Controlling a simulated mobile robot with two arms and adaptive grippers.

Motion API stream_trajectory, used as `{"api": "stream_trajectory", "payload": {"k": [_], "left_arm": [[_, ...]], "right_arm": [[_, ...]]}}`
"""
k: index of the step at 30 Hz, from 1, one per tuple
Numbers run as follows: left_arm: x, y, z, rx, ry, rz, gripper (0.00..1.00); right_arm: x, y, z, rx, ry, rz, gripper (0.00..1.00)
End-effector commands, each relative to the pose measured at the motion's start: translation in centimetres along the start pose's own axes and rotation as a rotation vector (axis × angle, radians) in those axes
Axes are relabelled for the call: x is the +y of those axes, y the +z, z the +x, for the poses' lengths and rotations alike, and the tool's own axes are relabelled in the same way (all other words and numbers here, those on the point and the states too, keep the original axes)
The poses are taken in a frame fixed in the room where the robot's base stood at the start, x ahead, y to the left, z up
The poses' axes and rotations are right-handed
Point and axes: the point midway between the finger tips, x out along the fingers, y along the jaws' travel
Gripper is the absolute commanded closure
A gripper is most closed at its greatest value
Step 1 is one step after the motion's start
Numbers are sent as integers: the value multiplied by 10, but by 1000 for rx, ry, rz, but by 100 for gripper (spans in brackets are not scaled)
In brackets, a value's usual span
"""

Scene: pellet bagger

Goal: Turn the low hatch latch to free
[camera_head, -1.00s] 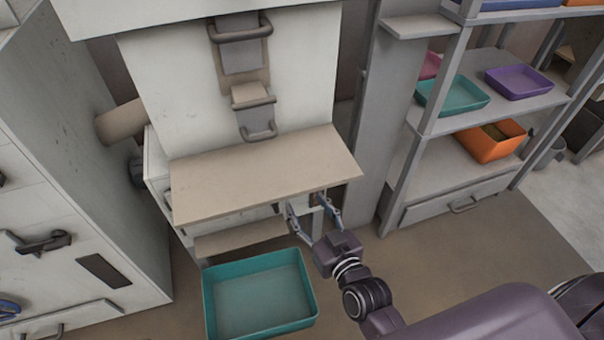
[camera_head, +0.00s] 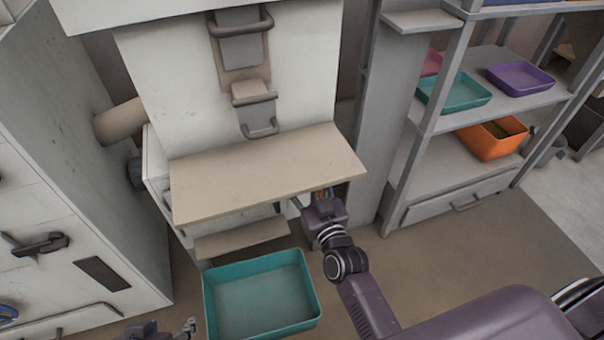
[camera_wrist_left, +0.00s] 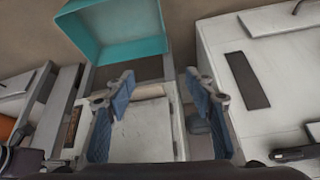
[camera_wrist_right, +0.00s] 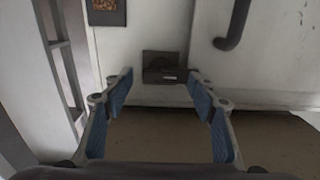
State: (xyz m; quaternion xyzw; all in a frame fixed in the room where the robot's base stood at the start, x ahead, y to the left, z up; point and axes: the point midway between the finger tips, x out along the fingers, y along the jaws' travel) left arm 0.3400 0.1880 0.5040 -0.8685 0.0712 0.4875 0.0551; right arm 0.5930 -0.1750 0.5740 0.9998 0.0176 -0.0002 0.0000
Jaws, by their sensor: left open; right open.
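In the right wrist view, a dark square plate with a dark bar across its lower part (camera_wrist_right: 163,68), which looks like the low hatch latch, sits on a pale panel. My right gripper (camera_wrist_right: 160,76) is open, its fingertips to either side of the latch in that view. I see no contact, and cannot tell how far away it is. In the head view, the beige shelf hides the latch and my right gripper's fingers. My left gripper (camera_head: 188,326) is low at the bottom edge of the head view. The left wrist view shows it open and empty (camera_wrist_left: 159,82).
The beige shelf (camera_head: 260,175) juts out above my right gripper. A teal bin (camera_head: 262,293) stands below it. A grey cabinet with a dark handle (camera_head: 40,243) is at left. A rack with trays (camera_head: 455,95) is at right. A curved dark handle (camera_wrist_right: 236,25) is near the latch.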

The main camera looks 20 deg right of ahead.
Motion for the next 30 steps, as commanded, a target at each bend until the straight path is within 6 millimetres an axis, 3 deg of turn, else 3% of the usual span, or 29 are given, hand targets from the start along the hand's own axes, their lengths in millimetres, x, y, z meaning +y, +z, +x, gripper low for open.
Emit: {"api": "stream_trajectory", "payload": {"k": [7, 18, 25, 30], "left_arm": [[0, -1, 0, 3, 0, 0, 50], [0, -1, 0, 3, 0, 0, 50], [0, 1, -2, -9, -1, 0, 50], [-4, 33, -9, -130, -8, -5, 50]], "right_arm": [[0, 0, 1, 0, 0, 0, 48], [0, 0, 0, 0, 0, -1, 89], [0, -1, 0, 1, 0, 13, 90], [1, -2, 1, 1, 1, 66, 90]]}}
